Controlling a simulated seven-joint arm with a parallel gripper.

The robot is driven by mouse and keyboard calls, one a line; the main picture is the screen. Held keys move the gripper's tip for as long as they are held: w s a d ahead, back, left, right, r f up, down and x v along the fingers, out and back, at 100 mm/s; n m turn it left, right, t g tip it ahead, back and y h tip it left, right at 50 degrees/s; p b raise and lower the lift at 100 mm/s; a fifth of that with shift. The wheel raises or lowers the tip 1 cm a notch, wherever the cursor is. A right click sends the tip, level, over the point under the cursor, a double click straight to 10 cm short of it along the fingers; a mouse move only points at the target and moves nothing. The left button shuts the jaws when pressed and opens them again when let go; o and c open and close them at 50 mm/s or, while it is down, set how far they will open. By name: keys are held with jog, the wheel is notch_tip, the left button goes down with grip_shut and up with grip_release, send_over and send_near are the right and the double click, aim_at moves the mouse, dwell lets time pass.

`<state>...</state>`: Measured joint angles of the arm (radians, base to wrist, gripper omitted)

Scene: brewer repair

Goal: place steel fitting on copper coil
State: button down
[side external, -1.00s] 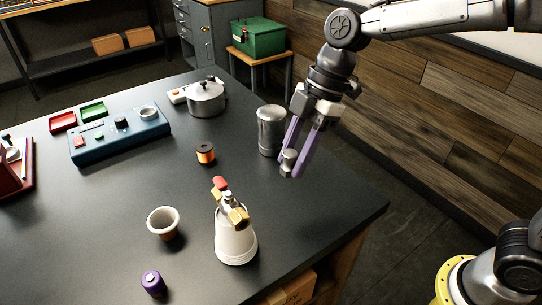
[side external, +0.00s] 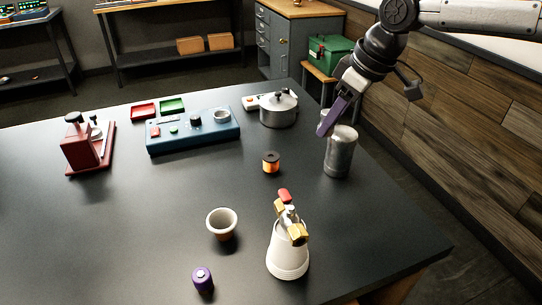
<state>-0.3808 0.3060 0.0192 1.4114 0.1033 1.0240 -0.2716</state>
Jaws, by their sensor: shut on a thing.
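The copper coil (side external: 271,163) is a small orange spool with a dark top, standing upright on the dark table. My gripper (side external: 324,127) is to the right of the coil and higher in the picture. Its purple fingers point down and left, overlapping the upper rim of a metal cylinder in the picture. It is shut on the steel fitting, a small grey piece that showed between the fingertips earlier. The fitting is hidden or too small to make out now. I cannot tell whether the fingers touch the cylinder.
The metal cylinder (side external: 340,155) stands right of the coil. A lidded pot (side external: 278,112) and a blue control box (side external: 190,136) are behind. A white cup (side external: 222,222), a white conical vessel (side external: 288,255) and a purple cylinder (side external: 203,281) are in front. Table around the coil is clear.

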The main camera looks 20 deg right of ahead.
jog(key=w+a+f, duration=0.4)
jog(key=w+f, duration=0.1)
jog(key=w, duration=0.3)
send_near(269, 155)
jog(key=shift+w+a+f, duration=0.45)
jog(key=shift+f, duration=0.15)
jog(key=shift+w+a+f, duration=0.2)
jog(key=shift+w+f, duration=0.2)
jog(key=shift+f, duration=1.75)
jog(key=shift+f, duration=0.1)
jog(key=shift+c, duration=2.3)
grip_release()
